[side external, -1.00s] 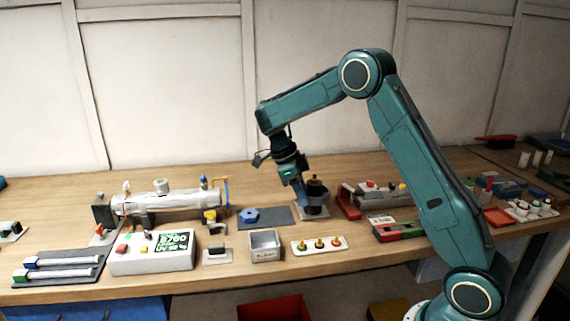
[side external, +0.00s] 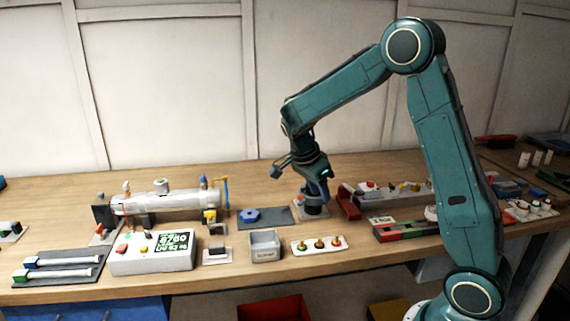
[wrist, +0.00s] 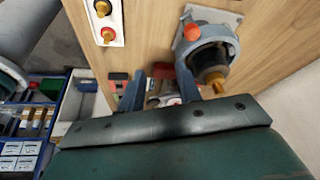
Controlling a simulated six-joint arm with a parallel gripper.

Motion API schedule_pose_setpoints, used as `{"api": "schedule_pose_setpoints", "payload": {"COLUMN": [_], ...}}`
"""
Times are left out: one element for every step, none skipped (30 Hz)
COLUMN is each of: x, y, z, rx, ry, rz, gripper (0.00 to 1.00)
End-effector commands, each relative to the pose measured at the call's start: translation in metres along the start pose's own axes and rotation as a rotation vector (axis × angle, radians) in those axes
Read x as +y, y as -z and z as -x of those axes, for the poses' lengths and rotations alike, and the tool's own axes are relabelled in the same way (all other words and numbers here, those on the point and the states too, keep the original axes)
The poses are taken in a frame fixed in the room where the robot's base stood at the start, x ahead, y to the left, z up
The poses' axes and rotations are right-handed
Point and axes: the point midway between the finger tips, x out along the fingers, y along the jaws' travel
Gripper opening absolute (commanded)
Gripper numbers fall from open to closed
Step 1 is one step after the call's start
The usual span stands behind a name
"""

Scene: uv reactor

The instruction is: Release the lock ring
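In the wrist view a blue-grey ring-shaped piece (wrist: 228,42) curves around a dark cylindrical part (wrist: 208,66) with a brass tip, on a pale plate (wrist: 232,17). I cannot tell whether this is the lock ring. My gripper (wrist: 158,88) shows two blue fingers apart, with nothing visible between them; the right finger is close beside the ring piece, contact unclear. In the side view my gripper (side external: 318,192) points down over the plate (side external: 313,211) and hides most of the dark part. The silver reactor tube (side external: 165,203) lies at left.
A blue knob-like piece (side external: 249,215) lies on a dark mat (side external: 279,215). In front stand a grey bin (side external: 265,246), a white strip with brass-topped pegs (side external: 319,245) and a control box (side external: 152,254). A red part (side external: 348,203) stands close right of the gripper.

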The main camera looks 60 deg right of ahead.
Motion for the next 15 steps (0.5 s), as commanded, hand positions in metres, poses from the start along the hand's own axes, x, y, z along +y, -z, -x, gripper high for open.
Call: {"api": "schedule_pose_setpoints", "payload": {"x": [-0.001,0.000,-0.001,-0.001,-0.001,-0.001,-0.001,-0.001,-0.001,-0.001,-0.001,-0.001,-0.001,-0.001,-0.001], "y": [0.000,-0.001,-0.001,0.000,0.000,0.000,0.000,-0.001,-0.001,0.000,0.000,-0.001,-0.001,-0.001,-0.001], "z": [0.007,0.011,0.016,0.020,0.024,0.030,0.034,0.038,0.044,0.048,0.052,0.058,0.062,0.066,0.072], "rx": [0.000,-0.001,0.000,0.000,0.000,0.000,0.000,-0.001,0.000,0.000,0.000,0.001,0.000,0.000,-0.001], "ry": [0.004,0.003,0.002,0.003,0.003,0.003,0.003,0.003,0.003,0.002,0.002,0.003,0.002,0.003,0.002], "rz": [-0.001,-0.001,-0.001,-0.002,-0.002,-0.002,-0.003,-0.002,-0.003,-0.003,-0.002,-0.003,-0.002,-0.003,-0.004], "gripper": [0.34,0.34,0.34,0.34,0.34,0.34,0.34,0.34,0.34,0.34,0.34,0.34,0.34,0.34,0.34]}}
